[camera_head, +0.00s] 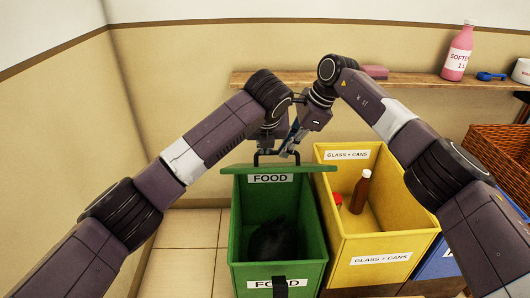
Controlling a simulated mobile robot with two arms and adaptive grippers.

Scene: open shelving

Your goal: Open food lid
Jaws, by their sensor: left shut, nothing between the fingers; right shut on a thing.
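The green food bin (237,225) stands on the floor in the middle, with a black bag (273,240) inside. Its green lid (310,169) is raised at the back, seen nearly edge-on, so the bin's inside shows. A black handle (258,157) stands up at the lid's far edge. My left gripper (266,150) is shut and empty, just above the handle. My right gripper (288,152) is shut at the handle's right side and appears to hold it. The arms partly hide the fingertips.
A yellow glass and cans bin (377,246) stands open close on the right, with a brown bottle (361,190) and a red item (338,198) inside. A wooden shelf (420,81) carries a pink softener bottle (458,52). A wicker basket (500,150) is at right.

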